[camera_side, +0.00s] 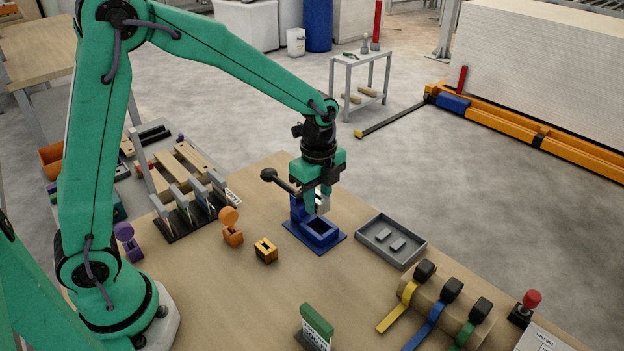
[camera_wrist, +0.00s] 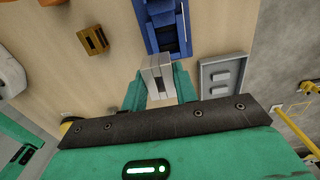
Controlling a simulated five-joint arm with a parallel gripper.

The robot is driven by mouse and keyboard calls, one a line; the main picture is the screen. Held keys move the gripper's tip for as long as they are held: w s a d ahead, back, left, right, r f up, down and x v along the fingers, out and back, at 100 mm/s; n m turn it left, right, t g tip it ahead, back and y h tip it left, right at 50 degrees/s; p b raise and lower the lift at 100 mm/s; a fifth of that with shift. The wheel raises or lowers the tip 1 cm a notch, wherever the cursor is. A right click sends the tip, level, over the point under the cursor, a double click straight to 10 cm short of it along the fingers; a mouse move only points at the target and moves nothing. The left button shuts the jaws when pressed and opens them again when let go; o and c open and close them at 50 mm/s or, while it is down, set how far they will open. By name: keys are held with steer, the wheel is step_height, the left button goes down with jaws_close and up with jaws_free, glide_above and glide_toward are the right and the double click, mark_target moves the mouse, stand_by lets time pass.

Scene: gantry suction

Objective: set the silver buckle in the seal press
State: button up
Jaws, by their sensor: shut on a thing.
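My gripper (camera_side: 318,206) points down over the work table and is shut on the silver buckle (camera_wrist: 157,76). The buckle is a pale grey block with a slot, held between the green fingers; a bit of it shows in the side view (camera_side: 323,204). The seal press (camera_side: 318,236) is blue, with an open pocket and a lever ending in a black knob. In the side view the buckle appears just above or behind the pocket, but its exact height is unclear. The press also shows in the wrist view (camera_wrist: 164,28), beyond the buckle; the two look apart there.
A grey tray (camera_side: 366,250) with two silver pieces lies right of the press. A yellow buckle-like block (camera_side: 265,250) and an orange piece (camera_side: 232,228) stand to its left. Strap rolls (camera_side: 452,289) and a green sign (camera_side: 316,326) are nearer the front. Some table between is clear.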

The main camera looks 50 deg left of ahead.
mark_target(319, 213)
steer(key=shift+w+a, duration=0.65)
steer(key=shift+w, duration=0.2)
steer(key=shift+f, duration=0.2)
steer(key=shift+f, duration=2.75)
steer(key=shift+f, duration=0.8)
stand_by(2.3)
steer(key=shift+r, duration=0.5)
stand_by(0.6)
